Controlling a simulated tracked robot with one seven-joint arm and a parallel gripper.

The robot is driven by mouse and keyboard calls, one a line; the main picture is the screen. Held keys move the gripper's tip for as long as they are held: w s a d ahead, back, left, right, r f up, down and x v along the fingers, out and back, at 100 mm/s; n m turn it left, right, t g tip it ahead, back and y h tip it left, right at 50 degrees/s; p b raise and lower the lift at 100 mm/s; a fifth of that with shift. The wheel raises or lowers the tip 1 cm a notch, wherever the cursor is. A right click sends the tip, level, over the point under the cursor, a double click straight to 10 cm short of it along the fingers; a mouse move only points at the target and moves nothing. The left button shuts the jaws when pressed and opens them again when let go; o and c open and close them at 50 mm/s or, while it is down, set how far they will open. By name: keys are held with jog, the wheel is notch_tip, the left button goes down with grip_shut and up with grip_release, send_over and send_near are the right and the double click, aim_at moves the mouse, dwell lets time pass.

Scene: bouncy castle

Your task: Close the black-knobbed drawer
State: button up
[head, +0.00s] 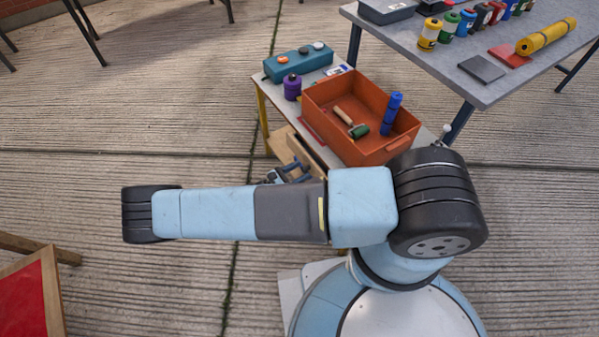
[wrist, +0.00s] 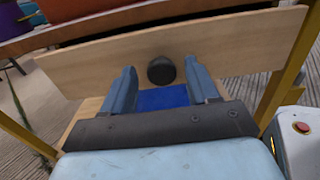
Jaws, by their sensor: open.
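The black knob (wrist: 161,70) sits on the pale wooden drawer front (wrist: 90,68) in the wrist view. The drawer (head: 285,143) shows in the head view as pale wood at the workbench's left side, partly hidden by my arm, so how far it stands out is hard to tell. My gripper (wrist: 159,74) is open and empty. Its two fingers point at the drawer front, one on each side of the knob in the picture. I cannot tell whether they touch the wood. My gripper also shows in the head view (head: 287,174), partly behind my arm.
A flat blue thing (wrist: 163,98) lies below the knob. The bench top holds an orange crate (head: 345,138), a purple spool (head: 292,87) and a teal box (head: 298,63). Yellow legs (wrist: 285,68) frame the drawer. A grey table (head: 440,70) stands behind right; a red panel (head: 25,300) lies front left.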

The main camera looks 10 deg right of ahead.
grip_shut()
dwell(0.5)
jog(key=shift+w, duration=0.1)
